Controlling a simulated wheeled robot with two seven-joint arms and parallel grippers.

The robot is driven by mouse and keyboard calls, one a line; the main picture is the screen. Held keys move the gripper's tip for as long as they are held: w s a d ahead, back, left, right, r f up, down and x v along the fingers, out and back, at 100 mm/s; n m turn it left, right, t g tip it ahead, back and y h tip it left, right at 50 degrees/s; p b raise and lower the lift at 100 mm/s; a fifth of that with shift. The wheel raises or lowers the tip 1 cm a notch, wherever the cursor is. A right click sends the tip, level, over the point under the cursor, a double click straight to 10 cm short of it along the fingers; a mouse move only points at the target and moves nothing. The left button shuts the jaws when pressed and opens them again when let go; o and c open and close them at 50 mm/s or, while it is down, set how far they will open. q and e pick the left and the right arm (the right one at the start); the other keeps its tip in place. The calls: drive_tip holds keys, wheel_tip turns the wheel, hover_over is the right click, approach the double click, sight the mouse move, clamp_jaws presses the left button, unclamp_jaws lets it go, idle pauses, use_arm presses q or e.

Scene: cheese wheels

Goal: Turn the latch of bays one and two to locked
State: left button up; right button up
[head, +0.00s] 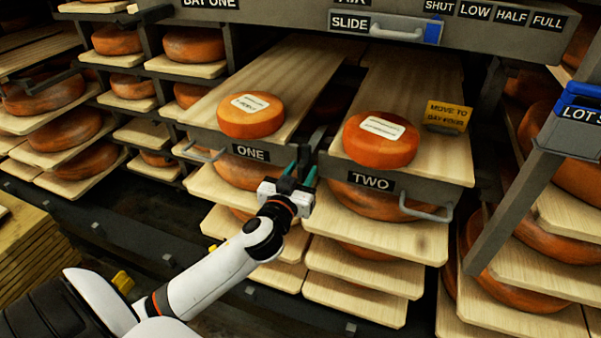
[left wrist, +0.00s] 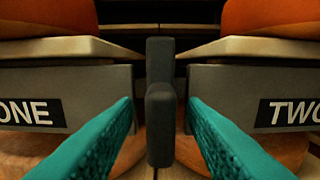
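A dark upright latch handle (left wrist: 160,125) stands in the gap between bay one's front (left wrist: 70,85) and bay two's front (left wrist: 250,85) in the left wrist view. In the head view the latch (head: 303,158) shows as a dark upright shape between the ONE plate (head: 251,153) and the TWO plate (head: 371,181). My left gripper (head: 300,176) is open in front of it. In the left wrist view its teal fingers (left wrist: 160,120) stand on either side of the handle, with a gap on each side. My right gripper is out of view.
Cheese wheels with paper labels sit on bay one's board (head: 250,115) and bay two's board (head: 381,140). Metal pull handles (head: 425,208) stick out from the bay fronts. A yellow sign (head: 447,116) stands at bay two's right. A slide handle (head: 396,30) is above.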

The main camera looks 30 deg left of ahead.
use_arm(q)
clamp_jaws()
